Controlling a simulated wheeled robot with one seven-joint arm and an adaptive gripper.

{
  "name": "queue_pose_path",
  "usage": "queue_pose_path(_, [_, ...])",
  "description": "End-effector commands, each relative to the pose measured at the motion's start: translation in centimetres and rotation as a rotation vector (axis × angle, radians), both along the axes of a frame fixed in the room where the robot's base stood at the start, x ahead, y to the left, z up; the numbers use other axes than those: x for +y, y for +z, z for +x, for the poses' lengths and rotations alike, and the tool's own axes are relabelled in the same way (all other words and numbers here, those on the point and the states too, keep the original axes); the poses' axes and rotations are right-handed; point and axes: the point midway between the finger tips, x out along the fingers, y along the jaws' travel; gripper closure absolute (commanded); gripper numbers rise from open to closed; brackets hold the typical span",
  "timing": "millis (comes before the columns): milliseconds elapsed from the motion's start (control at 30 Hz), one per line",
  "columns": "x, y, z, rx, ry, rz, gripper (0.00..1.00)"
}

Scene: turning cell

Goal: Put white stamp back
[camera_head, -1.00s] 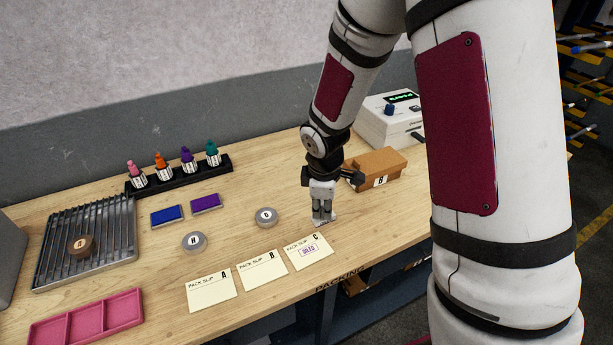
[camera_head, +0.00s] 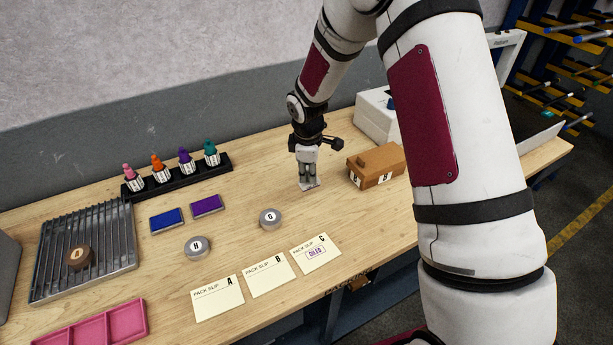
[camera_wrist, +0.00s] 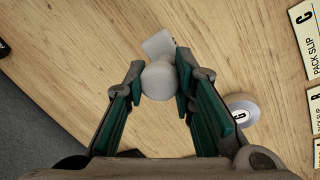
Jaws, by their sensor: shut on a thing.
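My gripper (camera_head: 308,165) is over the table right of the middle, behind pack slip C (camera_head: 316,253) and left of the cardboard box. It is shut on the white stamp (camera_head: 309,185), whose pale base shows just under the fingers. In the wrist view the stamp's round white knob (camera_wrist: 158,80) sits between the green-padded fingers, with part of its square base beyond. I cannot tell whether the base touches the table. The black stamp rack (camera_head: 177,176) stands at the back left and carries pink, orange, purple and teal stamps. Slip C bears a purple print.
Blue (camera_head: 167,220) and purple (camera_head: 206,205) ink pads lie before the rack. Round pieces H (camera_head: 198,247) and G (camera_head: 270,218) stand in mid-table. A cardboard box (camera_head: 375,165) is right of my gripper. The table between gripper and rack is clear.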

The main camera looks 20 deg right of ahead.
Motion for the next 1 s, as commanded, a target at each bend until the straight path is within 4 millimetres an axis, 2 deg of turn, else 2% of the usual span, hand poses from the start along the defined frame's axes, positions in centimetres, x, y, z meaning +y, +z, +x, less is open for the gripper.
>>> queue_pose_path(233, [0.2,-0.4,1.8,0.001,0.000,0.001,0.94])
queue_pose_path(500, [0.2,-3.4,1.6,0.000,0.000,0.000,0.94])
queue_pose_path(933, [0.2,-4.0,1.7,0.000,0.000,0.000,0.94])
queue_pose_path(967, [0.2,-4.0,1.7,0.000,0.000,0.000,0.69])
queue_pose_path(1000, [0.2,-3.9,1.7,0.000,0.000,0.000,0.60])
